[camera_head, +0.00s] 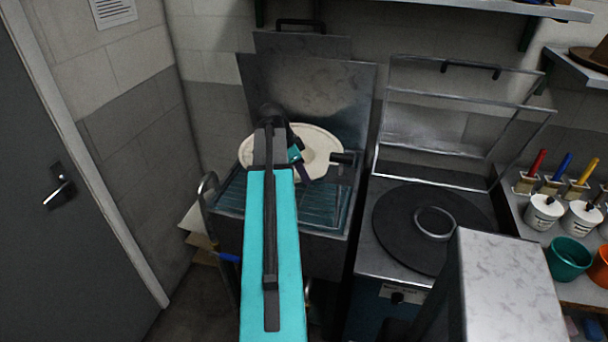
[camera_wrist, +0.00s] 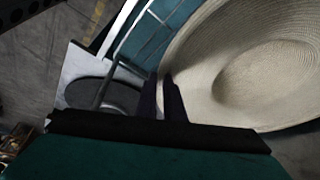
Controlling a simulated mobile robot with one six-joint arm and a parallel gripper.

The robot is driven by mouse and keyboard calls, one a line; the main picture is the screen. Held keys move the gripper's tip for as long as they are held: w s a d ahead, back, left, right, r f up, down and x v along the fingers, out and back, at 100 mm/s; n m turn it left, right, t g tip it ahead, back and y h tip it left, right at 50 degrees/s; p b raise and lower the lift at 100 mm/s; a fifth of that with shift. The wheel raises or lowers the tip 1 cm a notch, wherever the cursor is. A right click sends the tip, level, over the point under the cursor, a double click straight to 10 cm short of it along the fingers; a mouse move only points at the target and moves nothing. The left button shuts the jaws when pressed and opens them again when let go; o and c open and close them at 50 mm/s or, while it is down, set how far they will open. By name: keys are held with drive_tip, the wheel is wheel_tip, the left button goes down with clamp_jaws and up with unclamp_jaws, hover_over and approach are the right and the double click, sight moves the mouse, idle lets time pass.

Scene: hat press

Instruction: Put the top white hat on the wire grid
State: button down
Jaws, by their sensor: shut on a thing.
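The white hat (camera_head: 317,142) is at the far end of my arm in the head view, over the back part of the wire grid (camera_head: 323,205). My arm hides part of its left side. In the wrist view the hat (camera_wrist: 206,52) fills the upper right. My gripper (camera_wrist: 172,90) is shut on the near edge of its brim; it also shows in the head view (camera_head: 300,162). The wire grid (camera_wrist: 143,38) shows left of the brim in the wrist view. I cannot tell whether the hat touches the grid.
A metal lid (camera_head: 345,100) stands upright behind the grid. To the right is a press with a round dark plate (camera_head: 396,232), a metal ring (camera_head: 434,224) and a raised frame (camera_head: 430,153). Pots (camera_head: 567,257) and brushes (camera_head: 553,176) crowd the right shelf. A door (camera_head: 60,240) is at left.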

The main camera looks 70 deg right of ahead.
drive_tip(key=c, duration=1.8)
unclamp_jaws()
drive_tip(key=shift+r, duration=0.1)
drive_tip(key=b+v, duration=0.3)
drive_tip(key=v, duration=1)
drive_tip(key=shift+r, duration=0.35)
